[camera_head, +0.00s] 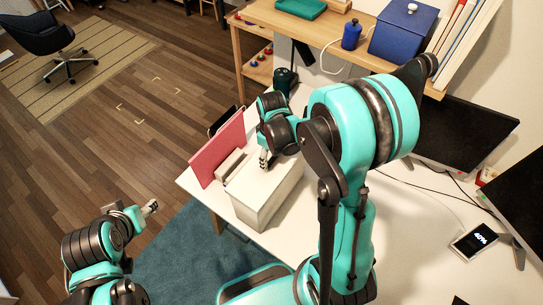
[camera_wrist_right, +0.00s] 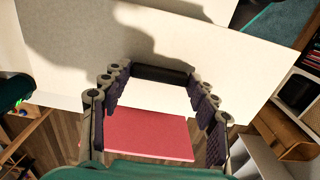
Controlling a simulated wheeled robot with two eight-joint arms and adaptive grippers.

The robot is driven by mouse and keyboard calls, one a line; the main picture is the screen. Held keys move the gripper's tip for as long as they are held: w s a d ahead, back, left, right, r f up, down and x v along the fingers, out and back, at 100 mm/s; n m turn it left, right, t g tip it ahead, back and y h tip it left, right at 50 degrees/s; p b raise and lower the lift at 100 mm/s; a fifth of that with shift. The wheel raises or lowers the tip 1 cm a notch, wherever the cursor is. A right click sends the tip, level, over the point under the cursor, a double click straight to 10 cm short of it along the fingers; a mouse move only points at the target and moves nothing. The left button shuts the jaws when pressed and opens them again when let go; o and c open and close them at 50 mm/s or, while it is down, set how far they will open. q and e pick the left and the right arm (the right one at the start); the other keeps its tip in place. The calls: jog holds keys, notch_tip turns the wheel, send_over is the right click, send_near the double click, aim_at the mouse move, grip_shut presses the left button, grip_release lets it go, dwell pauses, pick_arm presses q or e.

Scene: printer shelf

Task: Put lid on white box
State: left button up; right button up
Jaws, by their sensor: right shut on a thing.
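The white box (camera_head: 258,216) stands on the white table, behind my right arm. Its pale flat top, which looks like the lid (camera_head: 284,184), is at or just above the box rim; I cannot tell whether a gap remains. My right gripper (camera_head: 264,160) is over the left part of this top. In the right wrist view, a dark bar-like handle (camera_wrist_right: 160,73) spans between the fingertips against the pale lid surface (camera_wrist_right: 225,60), and the gripper is shut on it. My left gripper (camera_head: 150,207) is low at the left, away from the table; its jaw opening is unclear.
A red panel (camera_head: 218,149) stands upright along the table's left edge, close to the box. A wooden shelf (camera_head: 330,32) behind holds a blue box (camera_head: 403,32) and a blue bottle (camera_head: 351,34). Monitors (camera_head: 465,135) and a phone-like display (camera_head: 474,241) occupy the right side.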

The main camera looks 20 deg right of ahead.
jog(key=shift+f+b, duration=1.3)
jog(key=shift+b, duration=0.3)
dwell(1.1)
jog(key=o, duration=1.6)
jog(key=shift+r, duration=0.15)
jog(key=shift+r+p, duration=2.55)
jog(key=shift+r, duration=0.85)
